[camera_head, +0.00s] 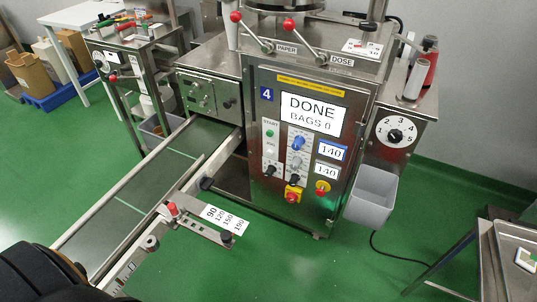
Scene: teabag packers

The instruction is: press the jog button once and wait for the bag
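A steel packing machine (335,95) marked 4 stands in the middle. The other labels are too small to read, so I cannot tell which is the jog button. No bag shows on the conveyor belt (120,192). A dark rounded part of mine fills the bottom left corner. Neither gripper is in view.
A side guide with a scale plate (222,217) sticks out from the conveyor. A grey bin (370,196) and a dial (396,132) are on the machine's right. A steel table (490,262) stands at the lower right. Green floor lies open in front.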

